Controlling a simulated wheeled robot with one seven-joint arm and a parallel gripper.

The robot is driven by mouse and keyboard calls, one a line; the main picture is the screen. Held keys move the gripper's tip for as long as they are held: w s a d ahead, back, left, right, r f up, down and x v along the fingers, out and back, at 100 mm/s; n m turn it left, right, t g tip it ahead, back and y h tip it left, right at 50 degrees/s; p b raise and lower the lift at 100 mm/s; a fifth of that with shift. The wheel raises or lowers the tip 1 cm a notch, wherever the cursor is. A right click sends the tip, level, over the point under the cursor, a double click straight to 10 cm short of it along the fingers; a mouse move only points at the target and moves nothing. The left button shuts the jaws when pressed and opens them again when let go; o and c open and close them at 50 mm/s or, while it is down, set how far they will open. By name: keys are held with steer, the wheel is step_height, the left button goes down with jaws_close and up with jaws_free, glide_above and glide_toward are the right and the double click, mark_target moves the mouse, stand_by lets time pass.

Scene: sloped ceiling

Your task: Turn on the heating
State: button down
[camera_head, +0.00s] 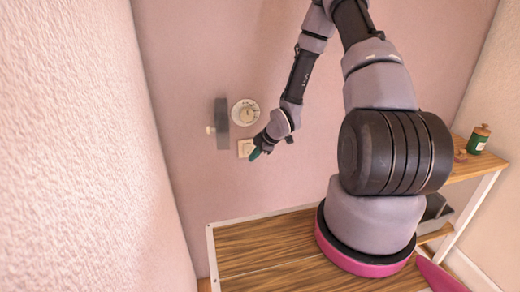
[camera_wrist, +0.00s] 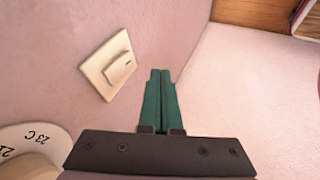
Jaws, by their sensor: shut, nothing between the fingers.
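A round white dial (camera_head: 245,112) is on the pink wall. In the wrist view part of the dial (camera_wrist: 22,140) shows at the lower left, with "23 C" printed on it. Below it on the wall is a square cream switch plate (camera_head: 244,149). In the wrist view the switch (camera_wrist: 110,65) has a raised rocker with a small dark mark; whether it is on or off I cannot tell. My gripper (camera_head: 256,154) is shut and empty. Its green fingers (camera_wrist: 160,75) are just right of the switch in both views, apparently not touching it.
A grey plate with a pale knob (camera_head: 222,124) is on the wall left of the dial. A wooden surface (camera_head: 260,250) lies below. At the right, a green bottle (camera_head: 479,138) stands on a wooden shelf.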

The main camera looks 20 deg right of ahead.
mark_target(251, 151)
steer(key=shift+w+f, duration=0.15)
steer(key=shift+w, duration=0.85)
steer(key=shift+w+f, duration=0.1)
steer(key=shift+w, duration=0.9)
steer(key=shift+w+f, duration=0.1)
steer(key=shift+w, duration=0.15)
